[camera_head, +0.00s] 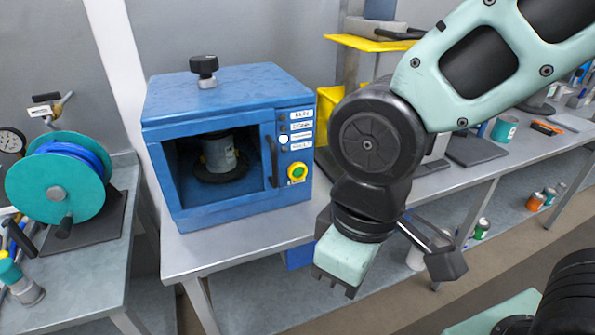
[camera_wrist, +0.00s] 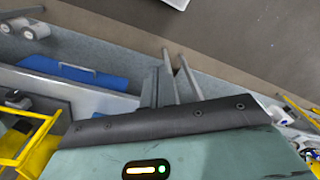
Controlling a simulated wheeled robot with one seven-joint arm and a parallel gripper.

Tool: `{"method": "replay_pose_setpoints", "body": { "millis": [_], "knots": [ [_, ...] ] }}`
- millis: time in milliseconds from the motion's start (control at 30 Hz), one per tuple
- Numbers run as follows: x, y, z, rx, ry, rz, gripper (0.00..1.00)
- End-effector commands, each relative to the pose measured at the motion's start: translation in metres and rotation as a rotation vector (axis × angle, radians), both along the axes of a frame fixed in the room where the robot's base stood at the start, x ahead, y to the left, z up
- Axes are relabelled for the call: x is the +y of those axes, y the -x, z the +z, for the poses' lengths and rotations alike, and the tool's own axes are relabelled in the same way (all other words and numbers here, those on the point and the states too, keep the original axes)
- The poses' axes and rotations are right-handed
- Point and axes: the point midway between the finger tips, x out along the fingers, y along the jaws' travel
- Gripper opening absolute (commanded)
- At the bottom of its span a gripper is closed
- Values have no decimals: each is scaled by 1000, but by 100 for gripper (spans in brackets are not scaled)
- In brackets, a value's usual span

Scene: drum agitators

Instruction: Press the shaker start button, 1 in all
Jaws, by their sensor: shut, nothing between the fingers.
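The shaker is a blue box-shaped machine (camera_head: 215,205) on the metal table in the head view. Its front has an opening with a grey can (camera_head: 219,154) standing inside on a dark round plate. The start button (camera_head: 297,171), green in a yellow surround, is at the lower right of the front, below a column of white labels. My gripper (camera_head: 334,285) is shut and empty. It points down in front of the table edge, to the right of and lower than the button in the picture, apart from the shaker. In the wrist view its dark fingers (camera_wrist: 150,88) show; the button cannot be made out.
A teal hose reel (camera_head: 62,188) stands on the left bench. Yellow bins (camera_head: 329,108) and a dark pad (camera_head: 484,146) lie right of the shaker. A lower shelf (camera_head: 515,212) holds small cans. Open floor lies before the table.

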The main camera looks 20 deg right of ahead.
Motion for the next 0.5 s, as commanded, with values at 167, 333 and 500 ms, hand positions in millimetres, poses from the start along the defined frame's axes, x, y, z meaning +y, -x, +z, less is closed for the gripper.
{"method": "replay_pose_setpoints", "body": {
  "millis": [167, 333, 500],
  "knots": [
    [0, -1, 0, -1, -1, -3, 0],
    [1, -22, -6, -29, -28, -96, 0],
    [1, -78, -24, -108, -116, -344, 0]
  ]
}}
